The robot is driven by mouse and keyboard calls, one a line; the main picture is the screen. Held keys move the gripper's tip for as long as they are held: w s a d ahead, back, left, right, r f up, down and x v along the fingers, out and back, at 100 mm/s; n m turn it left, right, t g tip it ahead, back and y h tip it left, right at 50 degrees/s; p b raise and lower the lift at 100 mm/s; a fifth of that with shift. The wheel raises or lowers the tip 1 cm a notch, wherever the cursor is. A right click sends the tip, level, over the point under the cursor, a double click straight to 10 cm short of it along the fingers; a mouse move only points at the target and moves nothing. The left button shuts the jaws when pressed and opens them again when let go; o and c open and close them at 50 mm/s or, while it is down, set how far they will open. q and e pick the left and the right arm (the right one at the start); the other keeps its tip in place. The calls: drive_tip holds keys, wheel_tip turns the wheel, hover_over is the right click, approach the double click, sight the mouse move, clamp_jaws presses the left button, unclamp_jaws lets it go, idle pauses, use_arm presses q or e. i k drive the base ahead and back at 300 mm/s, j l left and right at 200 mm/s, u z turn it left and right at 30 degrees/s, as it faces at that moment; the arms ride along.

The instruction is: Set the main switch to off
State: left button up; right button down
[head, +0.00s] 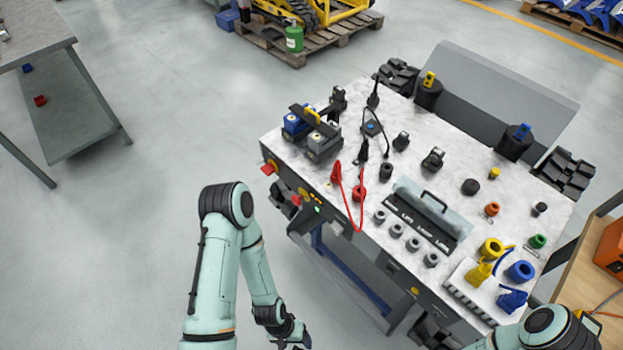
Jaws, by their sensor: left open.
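The front side of the grey carrier bench (345,240) bears a small control panel (318,209) near its left corner. On it are a yellow and red piece that looks like the main switch (304,193) and a lit green lamp (317,210). The switch is too small to tell its setting. My left gripper (297,343) is at the bottom edge, well below and in front of the panel, apart from it, open and partly cut off. My right arm shows at the lower right; its gripper is out of view.
A red piece (269,168) juts from the bench's left corner. A red cable (350,205) hangs over the front edge near the panel. Blue and grey blocks, rings and a toolbox-like case (425,207) crowd the top. Floor left of the bench is clear.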

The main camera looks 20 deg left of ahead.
sight(267, 169)
drive_tip(key=u, duration=1.35)
drive_tip(key=i+j, duration=0.1)
